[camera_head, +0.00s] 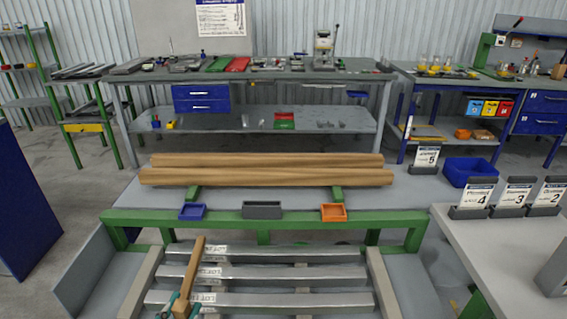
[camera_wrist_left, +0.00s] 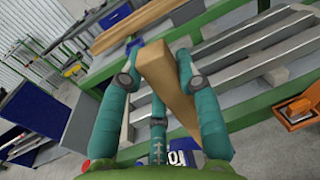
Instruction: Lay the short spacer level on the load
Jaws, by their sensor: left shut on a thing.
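The short spacer is a brown wooden bar (camera_head: 191,270). My left gripper (camera_head: 178,305), with teal fingers, is shut on its near end. In the head view the bar points away from me, across the left part of the load. The load is several grey metal bars (camera_head: 290,273) lying side by side, with white LOT labels near their left ends. In the left wrist view the spacer (camera_wrist_left: 165,82) sits between the two fingers (camera_wrist_left: 155,72), with the grey bars (camera_wrist_left: 235,70) beyond. I cannot tell whether the spacer touches the bars. My right gripper is not in view.
Numbered signs (camera_head: 476,198) stand at right. The right part of the load is uncovered.

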